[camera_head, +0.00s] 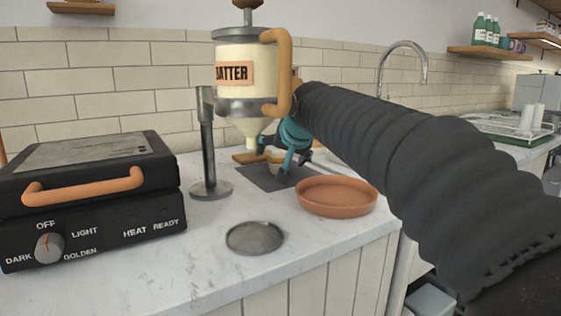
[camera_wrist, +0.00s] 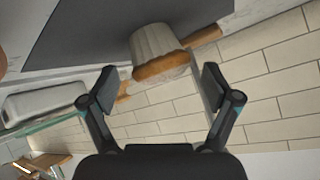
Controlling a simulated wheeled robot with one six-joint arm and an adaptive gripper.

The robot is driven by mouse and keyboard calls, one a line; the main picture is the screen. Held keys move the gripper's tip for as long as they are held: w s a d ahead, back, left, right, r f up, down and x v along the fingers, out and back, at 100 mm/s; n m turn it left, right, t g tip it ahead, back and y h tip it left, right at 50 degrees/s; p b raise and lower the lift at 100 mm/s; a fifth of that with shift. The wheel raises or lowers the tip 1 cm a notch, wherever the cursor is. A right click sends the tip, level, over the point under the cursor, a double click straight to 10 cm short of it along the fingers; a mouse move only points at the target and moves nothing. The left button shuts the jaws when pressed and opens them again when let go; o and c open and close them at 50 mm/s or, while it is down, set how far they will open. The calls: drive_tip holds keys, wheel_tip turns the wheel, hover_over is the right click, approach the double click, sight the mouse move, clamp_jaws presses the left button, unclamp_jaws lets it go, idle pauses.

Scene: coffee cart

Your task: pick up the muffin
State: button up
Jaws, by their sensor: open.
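The muffin (camera_wrist: 155,48) shows in the wrist view at top centre, with a pale fluted wrapper and a brown top. It stands on a dark grey mat (camera_wrist: 85,30). My gripper (camera_wrist: 160,77) is open, with one finger on each side of the muffin's brown top and gaps between. In the head view my gripper (camera_head: 275,160) is low under the batter dispenser, over the dark mat (camera_head: 262,182). Only a small pale part of the muffin (camera_head: 273,169) shows there, the rest hidden by the fingers.
The batter dispenser (camera_head: 245,85) hangs close above my gripper, with its metal post (camera_head: 208,140) to the left. A terracotta dish (camera_head: 337,196) is to the right, a grey round plate (camera_head: 255,237) in front. A black waffle maker (camera_head: 90,190) stands at the left.

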drive_tip(key=shift+x, duration=1.2)
drive_tip(key=c, duration=1.3)
drive_tip(key=shift+r, duration=0.1)
drive_tip(key=shift+c, duration=0.3)
